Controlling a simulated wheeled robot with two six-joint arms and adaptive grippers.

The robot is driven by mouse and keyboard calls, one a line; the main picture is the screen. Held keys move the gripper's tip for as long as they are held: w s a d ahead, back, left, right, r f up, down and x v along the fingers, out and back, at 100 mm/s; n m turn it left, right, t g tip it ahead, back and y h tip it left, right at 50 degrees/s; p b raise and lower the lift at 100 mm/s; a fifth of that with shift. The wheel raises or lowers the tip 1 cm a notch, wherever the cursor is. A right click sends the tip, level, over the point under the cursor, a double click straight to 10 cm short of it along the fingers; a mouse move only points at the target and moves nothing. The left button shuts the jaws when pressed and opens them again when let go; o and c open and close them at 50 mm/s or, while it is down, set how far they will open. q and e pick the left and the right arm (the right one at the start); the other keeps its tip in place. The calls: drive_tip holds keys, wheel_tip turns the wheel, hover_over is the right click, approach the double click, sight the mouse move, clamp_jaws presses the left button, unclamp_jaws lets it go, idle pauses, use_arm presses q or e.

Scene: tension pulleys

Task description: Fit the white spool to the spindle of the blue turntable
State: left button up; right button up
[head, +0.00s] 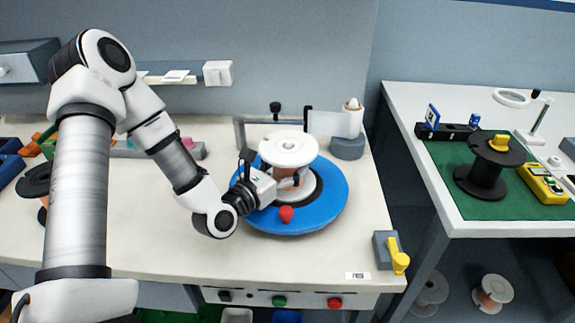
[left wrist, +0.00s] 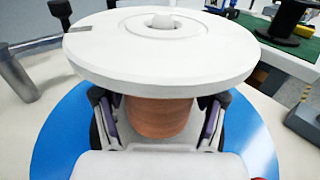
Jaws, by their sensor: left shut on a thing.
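The white spool (head: 289,146), wound with copper-coloured wire, is upright over the middle of the blue turntable (head: 333,207). It also shows in the left wrist view (left wrist: 160,50), with its copper winding (left wrist: 158,117) between my fingers. My left gripper (head: 287,181) is shut on the spool's wound core, below the top flange. A pale rounded tip, seemingly the spindle (left wrist: 163,20), shows in the top flange's centre hole. The lower flange is partly hidden, and I cannot tell whether it rests fully on the turntable. My right gripper is not in view.
A red knob (head: 286,214) stands at the turntable's front edge. A grey holder with a white cylinder (head: 348,143) is behind right. A yellow-handled switch (head: 398,257) is at the bench's right edge. A black spool (head: 487,170) stands on the right table's green mat.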

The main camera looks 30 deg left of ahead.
use_arm(q)
drive_tip(key=o, duration=1.9)
